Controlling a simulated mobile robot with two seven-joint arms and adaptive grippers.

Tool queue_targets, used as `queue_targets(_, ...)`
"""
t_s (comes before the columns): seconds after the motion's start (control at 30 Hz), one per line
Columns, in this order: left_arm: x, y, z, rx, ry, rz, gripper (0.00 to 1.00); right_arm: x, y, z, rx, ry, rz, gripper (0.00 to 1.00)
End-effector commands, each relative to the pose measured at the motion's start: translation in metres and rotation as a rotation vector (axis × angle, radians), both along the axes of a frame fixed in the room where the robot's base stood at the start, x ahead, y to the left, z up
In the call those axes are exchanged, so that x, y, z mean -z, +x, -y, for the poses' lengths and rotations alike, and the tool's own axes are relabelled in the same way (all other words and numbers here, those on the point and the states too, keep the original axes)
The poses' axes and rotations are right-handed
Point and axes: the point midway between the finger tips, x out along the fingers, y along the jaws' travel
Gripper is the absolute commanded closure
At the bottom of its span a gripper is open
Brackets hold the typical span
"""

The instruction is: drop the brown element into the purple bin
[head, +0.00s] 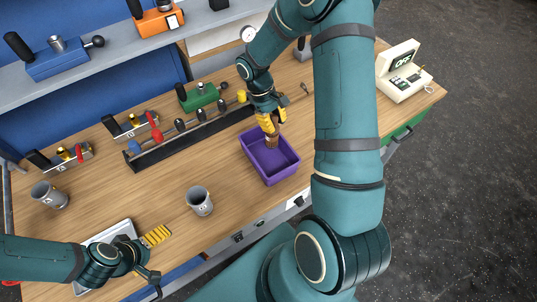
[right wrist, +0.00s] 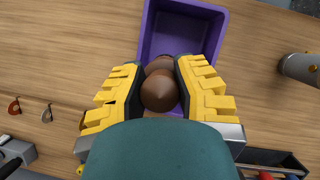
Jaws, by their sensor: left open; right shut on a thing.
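The brown element (head: 272,142) is gripped between the yellow fingers of my right gripper (head: 270,124). In the right wrist view the rounded brown element (right wrist: 159,92) sits between both finger pads, with the purple bin (right wrist: 212,25) behind it. In the head view the purple bin (head: 281,173) stands on the workbench, open side up, and the element is over its far part. Whether the element touches the bin floor is unclear. My left gripper (head: 155,256) is open and empty near the bench's front edge, beside a light tray (head: 112,232).
A dark rack (head: 180,150) of tools runs behind the bin. Grey mugs stand at the front (head: 200,203) and at the left (head: 50,196). A cream device with a screen (head: 402,72) is at the right end. Bare wood lies left of the bin.

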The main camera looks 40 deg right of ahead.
Motion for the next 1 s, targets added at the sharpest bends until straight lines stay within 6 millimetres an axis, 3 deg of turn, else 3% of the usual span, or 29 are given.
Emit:
queue_targets(0.1, -0.001, 0.000, 0.000, 0.000, 0.000, 0.000, 0.00, -0.001, 0.000, 0.000, 0.000, 0.000, 0.000, 1.00)
queue_targets(0.13, -0.001, 0.000, 0.000, 0.000, 0.000, 0.000, 0.00, -0.001, 0.000, 0.000, 0.000, 0.000, 0.000, 0.63)
queue_targets(0.2, -0.001, 0.000, 0.000, 0.000, 0.000, 0.000, 0.00, -0.001, 0.000, 0.000, 0.000, 0.000, 0.000, 0.44)
queue_targets(0.63, -0.001, 0.000, 0.000, 0.000, 0.000, 0.001, 0.00, -0.009, 0.004, 0.000, -0.001, -0.001, 0.003, 0.44)
queue_targets(1.0, -0.001, 0.000, 0.000, 0.000, 0.000, 0.001, 0.00, -0.074, 0.031, -0.006, -0.002, -0.002, 0.004, 0.44)
